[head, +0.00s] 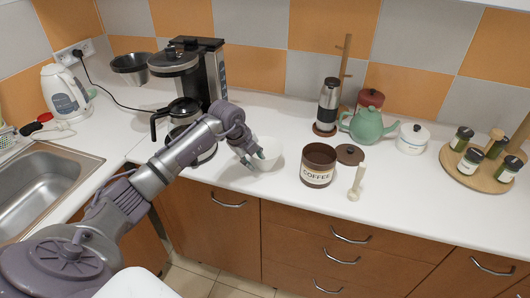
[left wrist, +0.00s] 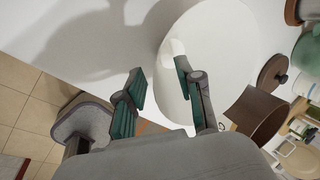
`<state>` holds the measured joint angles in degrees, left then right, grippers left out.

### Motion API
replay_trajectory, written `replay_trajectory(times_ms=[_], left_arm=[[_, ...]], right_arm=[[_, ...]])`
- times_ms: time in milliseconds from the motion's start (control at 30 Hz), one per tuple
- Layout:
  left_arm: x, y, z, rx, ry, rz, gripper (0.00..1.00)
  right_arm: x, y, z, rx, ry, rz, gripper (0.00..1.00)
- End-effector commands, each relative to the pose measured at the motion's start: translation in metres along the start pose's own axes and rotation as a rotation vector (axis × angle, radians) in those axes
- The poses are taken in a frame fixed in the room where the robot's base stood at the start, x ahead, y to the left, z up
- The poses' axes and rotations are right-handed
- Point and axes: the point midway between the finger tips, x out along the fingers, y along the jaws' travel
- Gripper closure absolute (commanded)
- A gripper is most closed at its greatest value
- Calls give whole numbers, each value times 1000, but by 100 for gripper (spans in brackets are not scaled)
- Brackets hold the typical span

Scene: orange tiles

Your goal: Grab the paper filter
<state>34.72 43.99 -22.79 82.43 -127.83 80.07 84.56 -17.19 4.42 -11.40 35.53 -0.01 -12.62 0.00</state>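The white paper filter (head: 269,151) stands on the counter between the coffee maker and the brown coffee canister. It also fills much of the upper middle of the left wrist view (left wrist: 228,50). My left gripper (head: 257,158) is at the filter's left side, its fingers pointing at it. In the left wrist view its two green-padded fingers (left wrist: 162,80) are spread apart. One finger overlaps the filter and the other is outside its edge. I cannot tell whether either finger touches it. My right gripper is not in view.
The coffee maker (head: 212,75) with its glass pot (head: 180,112) stands behind my left arm. The open coffee canister (head: 318,165), its lid (head: 350,154) and a scoop (head: 356,184) are right of the filter. A sink (head: 50,180) is at left. The counter's front edge is close.

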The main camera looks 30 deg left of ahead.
Motion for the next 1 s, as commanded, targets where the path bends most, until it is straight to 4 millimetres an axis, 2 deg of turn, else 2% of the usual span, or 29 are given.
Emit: replay_trajectory(times_ms=[133, 367, 400, 467, 600, 1000], left_arm=[[15, -1, -1, -1, 2, -1, 63], [18, -1, 0, 1, 0, -2, 63], [18, -1, -1, 1, 0, -2, 65], [18, -1, -1, 1, 0, -2, 75], [18, -1, -1, 1, 1, -2, 98], [16, -2, 0, 1, 0, -3, 100]], right_arm=[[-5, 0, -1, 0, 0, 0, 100], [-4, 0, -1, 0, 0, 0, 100], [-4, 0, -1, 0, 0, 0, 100], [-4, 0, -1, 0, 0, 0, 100], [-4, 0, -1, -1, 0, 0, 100], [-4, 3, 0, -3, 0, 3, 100]])
